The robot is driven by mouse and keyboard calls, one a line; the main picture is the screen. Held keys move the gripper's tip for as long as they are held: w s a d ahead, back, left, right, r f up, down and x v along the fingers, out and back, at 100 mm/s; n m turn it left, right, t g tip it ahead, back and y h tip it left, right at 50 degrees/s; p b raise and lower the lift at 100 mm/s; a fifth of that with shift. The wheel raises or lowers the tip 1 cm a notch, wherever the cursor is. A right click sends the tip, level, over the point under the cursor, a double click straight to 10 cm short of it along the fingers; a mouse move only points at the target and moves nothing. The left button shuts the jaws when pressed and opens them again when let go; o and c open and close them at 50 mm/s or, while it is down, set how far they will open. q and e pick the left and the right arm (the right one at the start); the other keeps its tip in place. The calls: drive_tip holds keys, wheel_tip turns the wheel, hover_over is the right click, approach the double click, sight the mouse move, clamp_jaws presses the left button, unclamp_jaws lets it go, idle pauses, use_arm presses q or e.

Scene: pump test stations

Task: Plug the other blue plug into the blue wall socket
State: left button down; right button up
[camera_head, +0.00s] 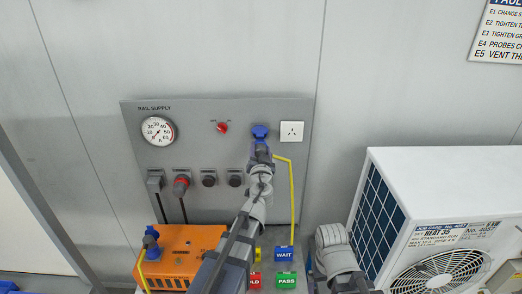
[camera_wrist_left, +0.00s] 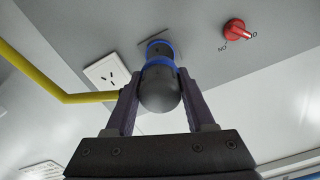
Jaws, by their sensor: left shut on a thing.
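My left gripper (camera_head: 260,150) is up at the grey wall panel, just below the blue wall socket (camera_head: 260,131). In the left wrist view its two fingers (camera_wrist_left: 160,100) are shut on a dark, round-ended plug with a blue ring (camera_wrist_left: 159,92). The plug points at the panel, in line with the blue-rimmed socket (camera_wrist_left: 158,46). They look very close or touching; I cannot tell how deep the plug sits. A yellow cable (camera_head: 292,200) runs from the held plug. Another blue plug (camera_head: 151,240) stands at the orange box's left end.
The panel has a gauge (camera_head: 158,131), a red switch (camera_head: 222,127), a white outlet (camera_head: 292,131) and a row of dark sockets. The orange box (camera_head: 190,246) and coloured blocks, including a blue WAIT block (camera_head: 284,254), stand below. A white unit (camera_head: 450,180) fills the right.

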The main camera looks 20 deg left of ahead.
use_arm(q)
drive_tip(key=shift+w+a, duration=0.1)
drive_tip(key=shift+w, duration=0.1)
drive_tip(key=shift+x, duration=2.7)
drive_tip(key=shift+w+a, duration=0.15)
drive_tip(key=shift+w, duration=0.4)
idle(1.0)
drive_tip(key=shift+c, duration=0.9)
unclamp_jaws()
drive_tip(key=shift+v, duration=3.95)
